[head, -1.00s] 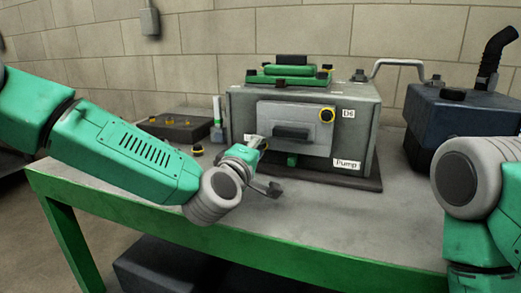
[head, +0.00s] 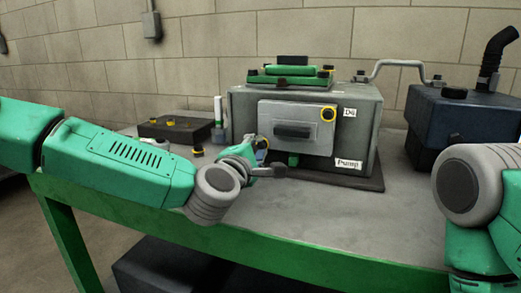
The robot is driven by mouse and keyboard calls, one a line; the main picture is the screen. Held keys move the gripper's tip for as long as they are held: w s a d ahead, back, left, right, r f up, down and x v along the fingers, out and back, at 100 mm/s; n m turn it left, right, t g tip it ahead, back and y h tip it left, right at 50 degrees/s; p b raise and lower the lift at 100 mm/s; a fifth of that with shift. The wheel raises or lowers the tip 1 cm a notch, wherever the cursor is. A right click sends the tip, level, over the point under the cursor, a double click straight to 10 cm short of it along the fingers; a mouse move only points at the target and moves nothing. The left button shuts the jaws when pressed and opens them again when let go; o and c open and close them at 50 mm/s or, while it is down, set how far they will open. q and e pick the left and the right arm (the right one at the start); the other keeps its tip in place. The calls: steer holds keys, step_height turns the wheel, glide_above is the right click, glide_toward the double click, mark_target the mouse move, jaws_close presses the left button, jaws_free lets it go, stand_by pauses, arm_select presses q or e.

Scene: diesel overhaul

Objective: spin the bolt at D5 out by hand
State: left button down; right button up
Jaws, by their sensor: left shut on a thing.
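The grey housing labelled Pump (head: 362,115) stands on the green-edged bench, with a light grey cover plate (head: 310,108) and dark handle on its front. A black bolt head in a yellow ring (head: 328,114) sits at the plate's upper right, by a label that seems to read D6. My left gripper (head: 263,155) is at the plate's lower left corner, shut on a bolt there. A bit of yellow (head: 262,143) shows at that spot; the fingers hide most of the bolt, and no D5 label is readable. My right gripper is out of view.
A dark tray (head: 175,128) with several yellow-ringed bolts stands at left, beside a green-and-white bottle (head: 218,120). A loose small part (head: 197,152) lies near it. A dark blue unit (head: 465,115) stands at right. The bench front (head: 330,205) is clear.

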arm_select(q)
steer(key=shift+w+a+f, duration=0.1)
steer(key=shift+a+f, duration=0.2)
steer(key=c, duration=1.5)
jaws_free()
steer(key=shift+c, duration=0.2)
steer(key=shift+o, duration=0.4)
steer(key=shift+w+a, duration=0.1)
steer(key=shift+r, duration=0.1)
steer(key=shift+s, duration=0.4)
steer(key=v, duration=1.1)
steer(key=shift+w+a, duration=0.1)
steer(key=shift+a, duration=0.2)
steer(key=shift+s+d, duration=0.1)
steer(key=shift+s, duration=0.1)
